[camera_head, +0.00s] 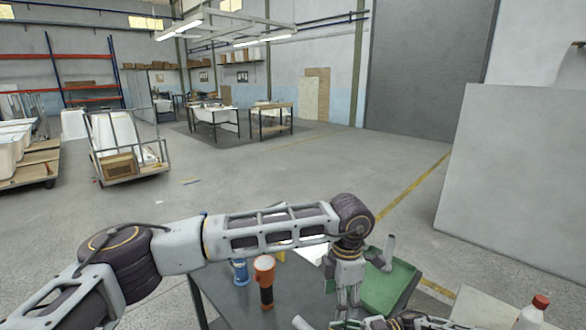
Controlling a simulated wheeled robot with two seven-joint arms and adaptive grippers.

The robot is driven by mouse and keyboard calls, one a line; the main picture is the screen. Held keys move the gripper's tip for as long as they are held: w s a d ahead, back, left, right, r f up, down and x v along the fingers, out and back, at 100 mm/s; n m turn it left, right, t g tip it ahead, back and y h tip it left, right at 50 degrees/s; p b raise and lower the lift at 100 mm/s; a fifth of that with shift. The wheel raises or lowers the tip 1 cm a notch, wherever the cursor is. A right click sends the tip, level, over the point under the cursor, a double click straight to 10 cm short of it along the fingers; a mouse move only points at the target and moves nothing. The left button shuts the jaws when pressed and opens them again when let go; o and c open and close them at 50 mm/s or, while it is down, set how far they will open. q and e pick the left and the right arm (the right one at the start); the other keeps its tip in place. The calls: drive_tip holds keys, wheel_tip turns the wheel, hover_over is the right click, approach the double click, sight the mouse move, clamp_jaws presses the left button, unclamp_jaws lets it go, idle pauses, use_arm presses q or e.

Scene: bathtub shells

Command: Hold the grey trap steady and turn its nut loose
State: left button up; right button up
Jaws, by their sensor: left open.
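My left arm reaches across from the left and bends down at the wrist. My left gripper (347,303) points down, open, with nothing visible between its fingers, at the left edge of a green tray. A light grey tube-like piece (388,254) stands tilted beside the wrist at the tray's back. Another pale grey tube end (301,322) shows at the bottom edge. I cannot tell whether either belongs to the grey trap, and no nut can be made out. Grey and dark parts of my right arm show at the bottom edge, mostly cut off; its jaw state is unclear.
The dark table (225,292) carries an orange and black tool (265,281), a blue item (240,271) and the green tray (398,290). A white bottle with a red cap (532,315) stands at the lower right. A grey panel (520,190) rises on the right; open floor lies beyond.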

drive_tip(key=w+d, duration=0.2)
drive_tip(key=d, duration=0.9)
drive_tip(key=shift+d, duration=0.25)
drive_tip(key=shift+w, duration=0.1)
